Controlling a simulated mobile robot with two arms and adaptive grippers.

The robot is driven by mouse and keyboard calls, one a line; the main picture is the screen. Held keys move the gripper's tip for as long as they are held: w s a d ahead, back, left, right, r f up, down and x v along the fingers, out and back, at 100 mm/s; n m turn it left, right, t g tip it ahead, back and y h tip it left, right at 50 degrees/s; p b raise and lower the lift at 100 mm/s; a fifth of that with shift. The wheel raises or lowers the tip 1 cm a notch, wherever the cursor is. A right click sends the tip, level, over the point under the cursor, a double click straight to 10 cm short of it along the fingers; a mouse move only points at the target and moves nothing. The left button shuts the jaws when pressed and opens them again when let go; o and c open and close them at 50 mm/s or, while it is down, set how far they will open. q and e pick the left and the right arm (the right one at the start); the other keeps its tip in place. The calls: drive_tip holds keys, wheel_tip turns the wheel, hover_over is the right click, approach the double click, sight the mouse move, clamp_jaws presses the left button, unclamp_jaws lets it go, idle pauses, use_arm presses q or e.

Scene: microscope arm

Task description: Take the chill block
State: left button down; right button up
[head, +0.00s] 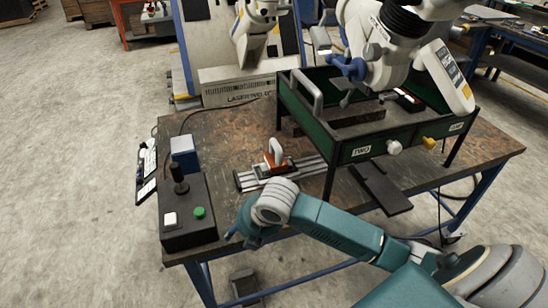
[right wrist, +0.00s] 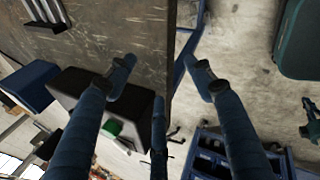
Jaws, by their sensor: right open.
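No thing in view is clearly marked as the chill block, and I cannot tell which it is. A dark brown block (head: 352,117) lies in the green tray unit (head: 318,130), whose fronts read TWO and ONE. An orange-brown piece with a pale handle (head: 275,157) sits on a metal slotted rail (head: 246,181). My right gripper (head: 238,230) is at the table's front edge, beside the black control box and apart from the tray unit. In the right wrist view its fingers (right wrist: 162,68) are spread with nothing between them. My left gripper is not in view.
The black control box (head: 187,238) carries a joystick and green and white buttons; a blue box (head: 184,152) stands behind it. A white machine with blue knobs (head: 395,45) overhangs the tray unit. Bare tabletop (head: 225,130) lies left of the tray unit.

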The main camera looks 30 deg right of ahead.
drive_tip(key=w+d+r, duration=0.1)
drive_tip(key=w+d+n, duration=0.1)
drive_tip(key=w+d+r+n, duration=0.1)
drive_tip(key=shift+w+r+h, duration=0.3)
drive_tip(key=shift+w, duration=0.1)
drive_tip(key=w+d+r+n, duration=0.4)
drive_tip(key=w+d+r, duration=0.1)
drive_tip(key=d, duration=0.1)
drive_tip(key=n+t+h, duration=0.1)
drive_tip(key=n+h, duration=0.1)
drive_tip(key=n, duration=0.2)
approach(274, 143)
drive_tip(key=x, duration=0.5)
drive_tip(key=shift+s+a+f+p, duration=0.1)
drive_tip(key=shift+a+p, duration=0.1)
drive_tip(key=shift+p, duration=0.15)
drive_tip(key=shift+p+x, duration=0.75)
drive_tip(key=shift+x, duration=2.15)
drive_tip(key=shift+s, duration=0.2)
clamp_jaws()
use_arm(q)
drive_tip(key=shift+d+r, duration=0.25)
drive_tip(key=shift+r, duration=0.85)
use_arm(e)
drive_tip(key=shift+w+d+r, duration=0.1)
drive_tip(key=shift+w+r, duration=0.05)
drive_tip(key=shift+r, duration=0.1)
